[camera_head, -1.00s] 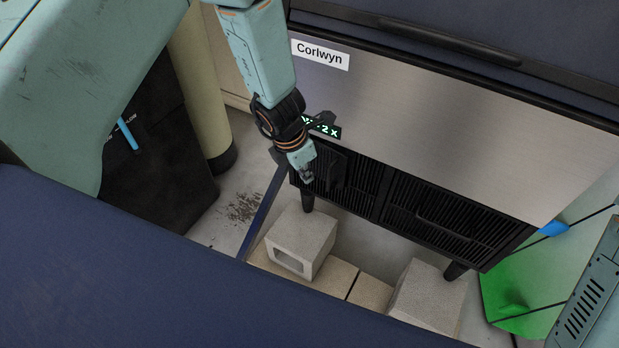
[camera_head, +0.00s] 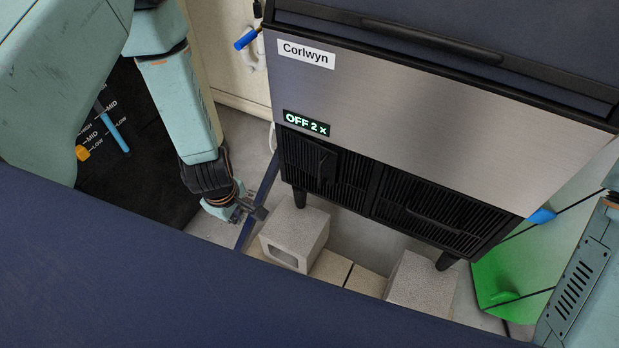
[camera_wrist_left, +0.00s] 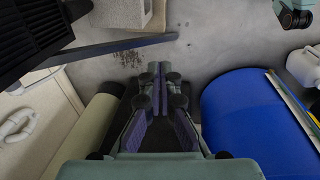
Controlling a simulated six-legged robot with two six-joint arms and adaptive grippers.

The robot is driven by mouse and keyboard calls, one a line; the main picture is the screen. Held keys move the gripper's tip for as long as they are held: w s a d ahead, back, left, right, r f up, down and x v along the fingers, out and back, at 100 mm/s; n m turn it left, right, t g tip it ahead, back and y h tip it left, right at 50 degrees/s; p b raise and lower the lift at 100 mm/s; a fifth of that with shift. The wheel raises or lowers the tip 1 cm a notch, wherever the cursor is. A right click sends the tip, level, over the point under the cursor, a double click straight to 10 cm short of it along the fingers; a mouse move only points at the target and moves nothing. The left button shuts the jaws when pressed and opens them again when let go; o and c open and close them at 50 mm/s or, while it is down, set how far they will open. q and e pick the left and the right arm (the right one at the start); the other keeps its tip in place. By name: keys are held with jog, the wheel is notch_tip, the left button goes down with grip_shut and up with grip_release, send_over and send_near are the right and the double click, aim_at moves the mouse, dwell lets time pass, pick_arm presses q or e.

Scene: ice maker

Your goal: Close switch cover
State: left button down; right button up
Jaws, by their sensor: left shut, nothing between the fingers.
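The ice maker (camera_head: 440,135) has a steel front with a green display (camera_head: 306,123) reading "OFF 2 x". Below it, the left black grille (camera_head: 350,183) carries a dark raised flap or handle (camera_head: 327,168), which may be the switch cover; I cannot tell whether it is fully flush. My left gripper (camera_head: 250,209) is shut and empty, low and to the left of the grille, apart from it. In the left wrist view its fingers (camera_wrist_left: 159,75) are together over the floor, and part of a black grille (camera_wrist_left: 30,30) shows at upper left. My right gripper is out of view.
A dark blue bar (camera_head: 266,187) runs beside my left gripper. Concrete blocks (camera_head: 297,235) lie under the machine. A black panel with MID and LOW marks (camera_head: 110,165) stands at left. A blue cylinder (camera_wrist_left: 245,120) is right of the fingers in the wrist view.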

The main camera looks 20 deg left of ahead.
pick_arm(q)
jog(key=w+d+r+m+t+h, duration=0.3)
jog(key=d+m+t, duration=0.1)
jog(key=m, duration=0.7)
jog(key=w+d+r+m+t+h, duration=0.2)
jog(key=w+d+r+m+t, duration=0.15)
jog(key=m, duration=0.75)
jog(key=b+x, duration=0.4)
jog(key=x, duration=0.9)
jog(key=shift+w+d+r+b, duration=0.3)
jog(key=shift+w, duration=0.05)
jog(key=shift+g, duration=0.25)
